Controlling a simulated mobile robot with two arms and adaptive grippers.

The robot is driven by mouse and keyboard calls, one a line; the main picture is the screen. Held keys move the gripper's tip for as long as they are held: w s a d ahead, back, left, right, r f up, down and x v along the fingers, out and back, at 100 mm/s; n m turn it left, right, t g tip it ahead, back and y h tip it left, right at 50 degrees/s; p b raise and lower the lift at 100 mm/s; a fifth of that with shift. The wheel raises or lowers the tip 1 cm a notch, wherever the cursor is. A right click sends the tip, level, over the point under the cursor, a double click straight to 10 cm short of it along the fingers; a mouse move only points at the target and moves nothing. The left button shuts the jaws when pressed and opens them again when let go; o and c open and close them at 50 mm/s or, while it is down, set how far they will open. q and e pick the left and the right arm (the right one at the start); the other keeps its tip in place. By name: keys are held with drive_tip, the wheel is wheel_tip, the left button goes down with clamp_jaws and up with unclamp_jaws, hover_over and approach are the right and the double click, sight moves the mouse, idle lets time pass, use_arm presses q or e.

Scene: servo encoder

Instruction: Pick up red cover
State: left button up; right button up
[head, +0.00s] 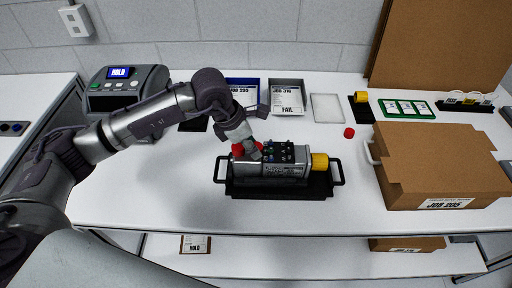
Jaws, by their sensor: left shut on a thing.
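A red cover (239,150) sits at the left end of the grey cylindrical servo unit (285,168), partly hidden by my gripper. My left gripper (252,149) reaches down from the upper left and is shut on the red cover. The servo unit lies on a black tray (312,188) with handles, with a yellow cap (319,162) at its right end and small coloured parts on its top. I cannot tell whether the cover still touches the unit. My right gripper is not in view.
A small red cap (349,132) lies on the white table. A cardboard box (437,163) marked JOB 205 stands at the right. A HOLD device (125,86) stands at the back left, with a blue tray (242,91) and a grey FAIL tray (287,97) behind the unit.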

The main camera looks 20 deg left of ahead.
use_arm(q)
drive_tip(key=shift+r+b, duration=0.3)
drive_tip(key=shift+r, duration=0.1)
drive_tip(key=r+b, duration=0.1)
drive_tip(key=d+r+b, duration=0.1)
drive_tip(key=r, duration=0.1)
drive_tip(key=shift+r, duration=0.3)
drive_tip(key=s+d+r+b, duration=0.1)
drive_tip(key=d+r, duration=0.9)
drive_tip(key=shift+d+r+b, duration=0.15)
drive_tip(key=shift+d+b, duration=0.15)
drive_tip(key=shift+b, duration=0.05)
drive_tip(key=shift+r, duration=0.2)
idle(0.4)
drive_tip(key=shift+r+p, duration=1.3)
drive_tip(key=shift+r, duration=1.15)
